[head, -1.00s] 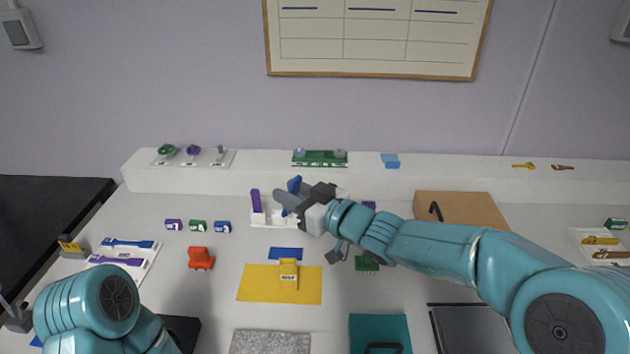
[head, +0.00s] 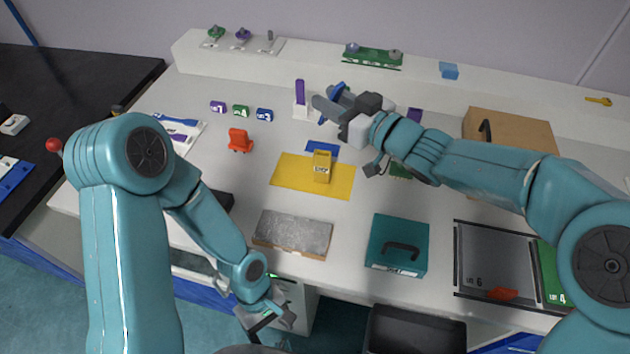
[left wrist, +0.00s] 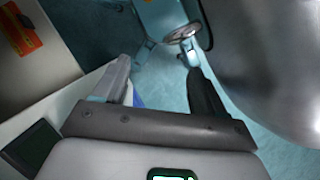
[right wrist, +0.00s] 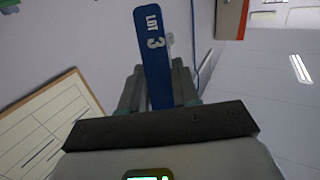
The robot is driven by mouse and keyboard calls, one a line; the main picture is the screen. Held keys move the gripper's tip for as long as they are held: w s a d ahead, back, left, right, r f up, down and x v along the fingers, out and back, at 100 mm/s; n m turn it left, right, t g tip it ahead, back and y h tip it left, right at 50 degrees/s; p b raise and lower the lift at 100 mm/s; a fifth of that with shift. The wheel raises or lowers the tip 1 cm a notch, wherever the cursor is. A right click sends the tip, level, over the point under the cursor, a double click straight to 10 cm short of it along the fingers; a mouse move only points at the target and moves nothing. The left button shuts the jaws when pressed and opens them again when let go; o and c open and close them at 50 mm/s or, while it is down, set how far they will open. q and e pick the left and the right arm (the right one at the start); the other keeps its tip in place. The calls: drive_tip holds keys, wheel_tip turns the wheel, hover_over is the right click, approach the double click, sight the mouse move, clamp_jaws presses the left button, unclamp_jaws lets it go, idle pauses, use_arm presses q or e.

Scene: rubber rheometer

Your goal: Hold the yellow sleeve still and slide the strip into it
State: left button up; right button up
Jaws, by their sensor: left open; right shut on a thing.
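The yellow sleeve (head: 322,168) stands on a yellow mat (head: 285,181) in the middle of the bench, with no gripper on it. My right gripper (head: 326,101) is shut on the blue strip (head: 338,89) above the back of the bench, behind the sleeve. In the right wrist view the strip (right wrist: 152,50) sticks out from between the fingers and reads "LOT 3". My left gripper (head: 275,318) is low in front of the bench's front edge, apart from the sleeve. In the left wrist view its fingers (left wrist: 158,82) are apart with nothing between them.
A white holder with a purple strip (head: 300,92) stands behind the mat. An orange-red object (head: 240,141) is left of it. A grey slab (head: 293,234), a teal case (head: 398,244) and a dark tray (head: 494,262) line the front. A cardboard box (head: 510,132) is at right.

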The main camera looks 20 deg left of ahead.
sight(321, 166)
use_arm(q)
wheel_tip(321, 166, up, 13)
drive_tip(key=w+d+n+t, duration=0.2)
drive_tip(key=n, duration=1.4)
drive_tip(key=w+r+n+t, duration=0.1)
drive_tip(key=w+r+t, duration=0.1)
drive_tip(key=w, duration=0.3)
drive_tip(key=w+r+n+t, duration=0.1)
drive_tip(key=w+r+t, duration=0.1)
drive_tip(key=w+t, duration=0.2)
drive_tip(key=w+r+n+t, duration=0.1)
drive_tip(key=w+r+t, duration=0.2)
drive_tip(key=w, duration=0.4)
drive_tip(key=shift+r+t+h, duration=0.1)
drive_tip(key=shift+t+h, duration=0.2)
drive_tip(key=shift+t, duration=0.1)
drive_tip(key=w+n+t+y, duration=0.1)
drive_tip(key=w, duration=0.1)
drive_tip(key=w+n+t+y, duration=0.1)
drive_tip(key=w+n+t, duration=0.1)
drive_tip(key=w+d+n+t+y, duration=0.1)
drive_tip(key=w+n, duration=0.1)
drive_tip(key=shift+w+f, duration=0.2)
drive_tip(key=shift+w, duration=0.1)
drive_tip(key=shift+w+a+n+t+y, duration=0.15)
drive_tip(key=shift+w+n+t+y, duration=0.55)
drive_tip(key=shift+w+t+y, duration=0.1)
drive_tip(key=x, duration=1.1)
